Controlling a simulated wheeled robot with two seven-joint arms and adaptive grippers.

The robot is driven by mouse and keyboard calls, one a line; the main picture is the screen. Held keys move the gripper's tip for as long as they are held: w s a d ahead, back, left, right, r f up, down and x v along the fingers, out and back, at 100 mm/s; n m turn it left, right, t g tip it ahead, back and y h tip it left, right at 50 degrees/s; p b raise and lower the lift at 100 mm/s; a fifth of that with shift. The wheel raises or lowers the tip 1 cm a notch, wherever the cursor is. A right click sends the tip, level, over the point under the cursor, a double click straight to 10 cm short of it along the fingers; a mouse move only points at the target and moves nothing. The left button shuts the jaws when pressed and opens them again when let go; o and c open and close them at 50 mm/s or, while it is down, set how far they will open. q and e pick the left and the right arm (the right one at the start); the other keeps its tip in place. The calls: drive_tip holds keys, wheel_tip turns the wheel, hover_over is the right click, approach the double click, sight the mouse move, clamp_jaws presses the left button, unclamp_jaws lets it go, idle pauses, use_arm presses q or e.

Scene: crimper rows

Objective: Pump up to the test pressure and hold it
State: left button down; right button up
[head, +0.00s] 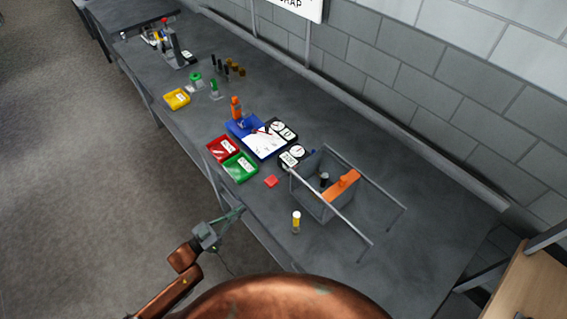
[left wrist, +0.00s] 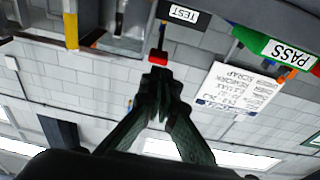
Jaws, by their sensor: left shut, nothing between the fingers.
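A grey open box (head: 308,196) with an orange block (head: 342,187) and long pale rails stands on the bench; I cannot tell which part is the pump. A white dial gauge (head: 298,151) with a label sits beside it. A small red block (head: 271,181) lies left of the box; a red piece (left wrist: 158,57) also shows beyond the fingertips in the left wrist view. My left gripper (head: 241,210) is shut and empty, near the bench's front edge, apart from these things. Its closed fingers show in the left wrist view (left wrist: 160,82). My right gripper is out of view.
A red tray (head: 222,149) and a green tray (head: 240,168) sit near the front edge. A blue tray (head: 238,130) with white paper and another gauge (head: 278,127) lie behind. A yellow-capped bottle (head: 296,221) stands in front of the box. The bench (head: 435,225) is clear at right.

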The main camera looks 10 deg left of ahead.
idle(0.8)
